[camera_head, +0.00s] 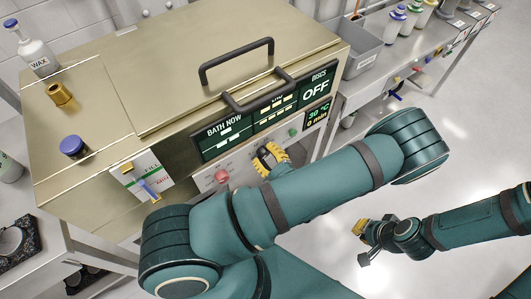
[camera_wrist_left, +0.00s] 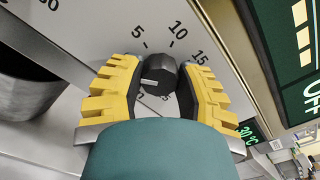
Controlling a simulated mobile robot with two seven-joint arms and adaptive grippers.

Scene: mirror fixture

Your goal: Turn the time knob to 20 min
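The time knob (camera_wrist_left: 158,74) is a small black dial knob in the left wrist view, with printed numbers such as 5, 10 and 15 around it. My left gripper (camera_wrist_left: 162,92) has its yellow ribbed fingers on either side of the knob, spread apart, with some panel showing between them. Whether a finger touches the knob is hard to tell. In the head view my left gripper (camera_head: 271,158) is at the front panel, and the knob is hidden there. The display (camera_head: 318,115) reads 30 °C and 0 min. My right gripper (camera_head: 363,243) is open and empty over the floor.
The bath unit (camera_head: 110,110) has a lid with a black handle (camera_head: 238,62). A red knob (camera_head: 222,176) and a green button (camera_head: 293,132) are on the front panel. A FILL plate with a blue lever (camera_head: 149,190) is at left. A grey bin (camera_head: 362,50) stands beyond the unit.

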